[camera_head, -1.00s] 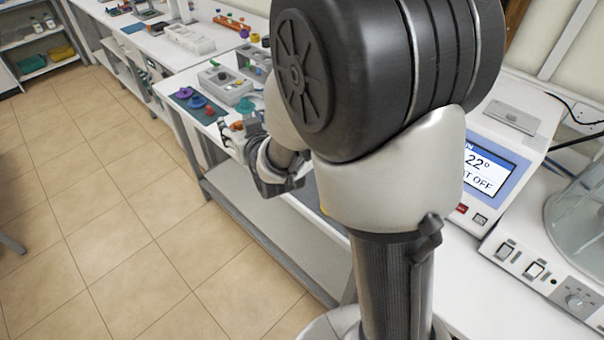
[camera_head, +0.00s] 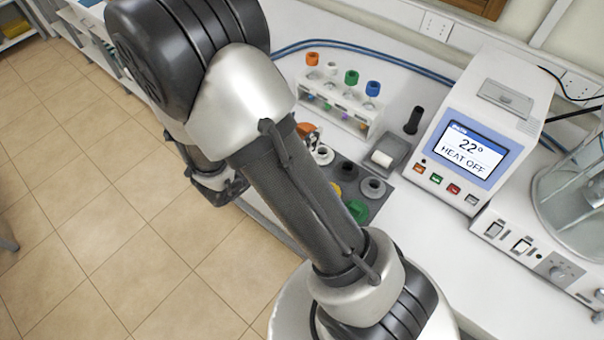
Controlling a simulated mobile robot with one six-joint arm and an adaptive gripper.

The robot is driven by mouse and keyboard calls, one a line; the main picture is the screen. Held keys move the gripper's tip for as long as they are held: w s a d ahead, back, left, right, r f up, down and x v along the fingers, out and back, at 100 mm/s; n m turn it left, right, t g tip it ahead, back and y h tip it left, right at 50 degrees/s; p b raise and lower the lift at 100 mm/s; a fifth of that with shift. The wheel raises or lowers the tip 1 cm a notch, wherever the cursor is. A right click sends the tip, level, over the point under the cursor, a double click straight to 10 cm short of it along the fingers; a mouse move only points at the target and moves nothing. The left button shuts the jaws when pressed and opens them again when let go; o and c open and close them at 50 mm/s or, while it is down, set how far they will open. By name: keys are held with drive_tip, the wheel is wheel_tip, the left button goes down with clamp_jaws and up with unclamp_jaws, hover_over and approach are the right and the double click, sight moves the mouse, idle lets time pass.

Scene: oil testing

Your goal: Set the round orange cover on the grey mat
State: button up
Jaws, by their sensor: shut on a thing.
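The round orange cover (camera_head: 304,129) shows just past the upper edge of my forearm, partly hidden. My gripper (camera_head: 313,138) is shut on it; only the finger ends show beside the cover, and the rest is behind my arm. The grey mat (camera_head: 391,188) lies on the white bench to the right of the forearm, its left part hidden by the arm. The orange cover appears above or beside the mat's far left end; I cannot tell its height. On the mat are a green cover (camera_head: 357,210), a yellow piece (camera_head: 336,190) and grey ring-shaped pieces (camera_head: 372,187).
A white rack (camera_head: 345,113) with colour-capped tubes stands behind the mat. A grey holder with a white roll (camera_head: 383,157) and a black upright piece (camera_head: 414,120) are close to its right. The heater unit (camera_head: 475,150) reads 22°, HEAT OFF. Bench is clear in front of it.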

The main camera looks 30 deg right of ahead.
wheel_tip(320, 180, down, 19)
drive_tip(key=b, duration=0.5)
drive_tip(key=shift+w+f, duration=0.1)
drive_tip(key=shift+f, duration=0.2)
drive_tip(key=o, duration=1)
